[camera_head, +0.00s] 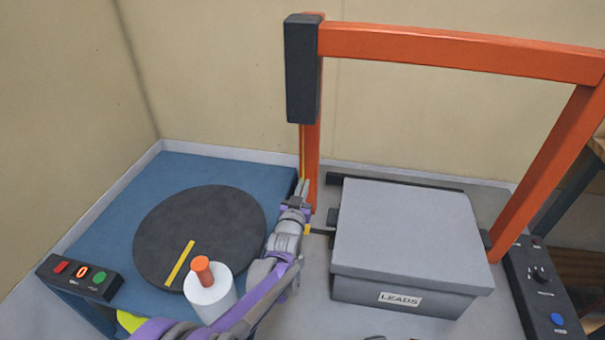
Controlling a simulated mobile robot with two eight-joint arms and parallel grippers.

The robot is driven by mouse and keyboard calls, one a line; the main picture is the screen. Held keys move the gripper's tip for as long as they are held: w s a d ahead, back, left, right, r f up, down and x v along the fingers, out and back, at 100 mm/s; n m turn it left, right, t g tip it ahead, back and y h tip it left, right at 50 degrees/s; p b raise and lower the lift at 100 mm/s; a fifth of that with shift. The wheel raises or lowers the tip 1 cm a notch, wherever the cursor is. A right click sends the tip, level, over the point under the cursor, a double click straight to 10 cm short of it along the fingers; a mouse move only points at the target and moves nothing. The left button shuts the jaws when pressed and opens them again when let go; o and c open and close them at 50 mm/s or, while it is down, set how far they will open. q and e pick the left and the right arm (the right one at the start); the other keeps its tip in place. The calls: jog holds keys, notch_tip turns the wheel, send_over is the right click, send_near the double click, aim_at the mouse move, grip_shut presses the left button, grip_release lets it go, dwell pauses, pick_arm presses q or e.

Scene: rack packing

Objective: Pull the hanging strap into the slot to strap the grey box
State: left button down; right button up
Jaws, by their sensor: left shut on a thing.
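The yellow strap (303,152) hangs as a thin strip from the black housing (302,70) along the left orange post. My left gripper (303,187) is shut on the strap beside the foot of that post, left of the grey box. The grey box (408,232) sits closed under the orange arch, with a "LEADS" label on its front. A short yellow bit (307,230) shows just below the gripper, by a dark bar at the box's left side. I cannot clearly make out the slot. My right gripper is not in view.
A blue table (185,170) at the left carries a dark round disc (165,225) with a yellow strip. A white roll (210,300) with an orange knob stands in front. Button panels (80,277) stand at left and right (545,290). The orange arch (460,52) spans the box.

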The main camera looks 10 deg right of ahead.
pick_arm(q)
notch_tip(320, 180, down, 9)
jog(key=b, duration=0.3)
jog(key=shift+r, duration=0.2)
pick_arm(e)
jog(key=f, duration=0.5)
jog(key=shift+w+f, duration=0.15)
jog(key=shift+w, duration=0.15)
pick_arm(q)
jog(key=c, duration=1)
grip_release()
jog(key=shift+s, duration=0.1)
jog(key=v, duration=1)
jog(key=shift+s+a+p, duration=0.15)
jog(key=shift+s+p, duration=0.15)
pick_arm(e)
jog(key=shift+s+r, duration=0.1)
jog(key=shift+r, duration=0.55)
